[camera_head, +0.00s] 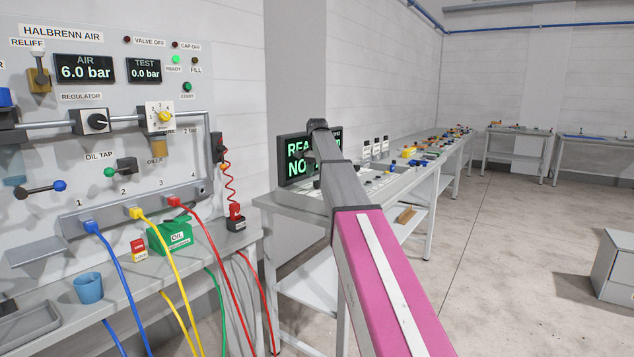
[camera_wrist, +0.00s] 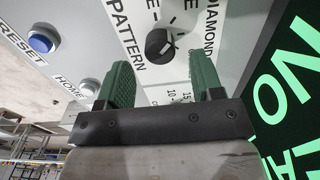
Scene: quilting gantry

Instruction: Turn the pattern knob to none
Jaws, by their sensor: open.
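The pattern knob (camera_wrist: 159,45) is a round black knob on a pale panel in the wrist view, beside the printed word PATTERN. A pale mark shows on its right side, and DIAMOND is printed to its right. Other setting labels are cut off or partly hidden, so I cannot tell the exact setting. My gripper (camera_wrist: 160,67) is open, with one green finger to the left and one to the right. The knob shows between and just beyond the fingertips, with no visible contact. In the head view my arm hides the knob and my gripper.
A blue RESET button (camera_wrist: 42,40) and a pale HOME button (camera_wrist: 89,87) lie left of the knob. A dark display (camera_wrist: 292,95) with green letters stands close on the right; it also shows behind my arm in the head view (camera_head: 295,158). An air panel (camera_head: 130,85) with hoses stands left.

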